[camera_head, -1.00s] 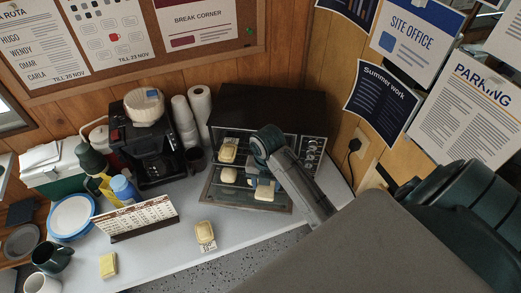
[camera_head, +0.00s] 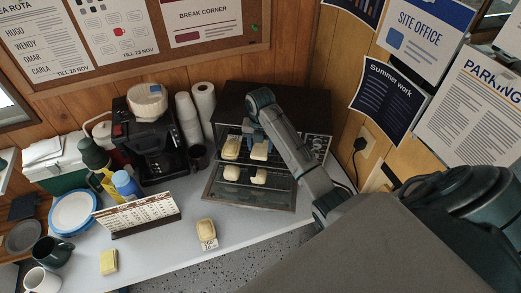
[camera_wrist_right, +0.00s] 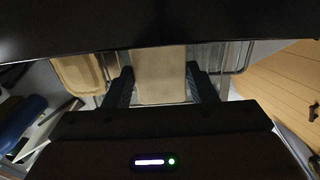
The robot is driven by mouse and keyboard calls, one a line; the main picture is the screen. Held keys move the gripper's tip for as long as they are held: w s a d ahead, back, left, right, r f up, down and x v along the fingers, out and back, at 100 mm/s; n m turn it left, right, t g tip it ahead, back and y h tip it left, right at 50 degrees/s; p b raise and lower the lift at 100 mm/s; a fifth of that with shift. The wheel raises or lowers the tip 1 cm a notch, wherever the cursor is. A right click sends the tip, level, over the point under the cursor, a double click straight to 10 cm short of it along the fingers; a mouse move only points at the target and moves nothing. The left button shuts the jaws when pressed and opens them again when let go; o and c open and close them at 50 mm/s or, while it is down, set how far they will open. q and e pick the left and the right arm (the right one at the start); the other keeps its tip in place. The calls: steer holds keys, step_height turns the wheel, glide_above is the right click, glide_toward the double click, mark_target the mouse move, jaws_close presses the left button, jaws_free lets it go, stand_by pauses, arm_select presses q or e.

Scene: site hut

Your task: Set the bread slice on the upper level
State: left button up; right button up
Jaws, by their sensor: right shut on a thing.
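The toaster oven (camera_head: 296,114) stands open at the back with two wire levels. My right gripper (camera_head: 256,140) is at its upper level, shut on a pale bread slice (camera_head: 259,151). In the right wrist view the slice (camera_wrist_right: 160,76) sits between both fingers. I cannot tell whether it touches the rack. Another slice (camera_head: 231,149) lies to its left on the upper level. Two more slices, one left (camera_head: 231,172) and one right (camera_head: 259,176), are on the lower level. My left gripper is not in view.
The oven's glass door (camera_head: 250,194) hangs open in front. A small bread-like item (camera_head: 206,229) with a label and a calendar (camera_head: 139,214) stand on the white table. A coffee maker (camera_head: 155,145) and a dark mug (camera_head: 198,157) are left of the oven. The wall is close on the right.

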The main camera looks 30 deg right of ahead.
mark_target(260, 148)
step_height(260, 148, down, 2)
steer(key=shift+f+p, duration=0.25)
steer(key=shift+p, duration=0.35)
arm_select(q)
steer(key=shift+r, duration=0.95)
arm_select(e)
steer(key=shift+s+f, duration=0.1)
steer(key=shift+f, duration=0.25)
steer(key=shift+f, duration=0.15)
steer(key=o, duration=0.9)
steer(key=shift+o, duration=0.2)
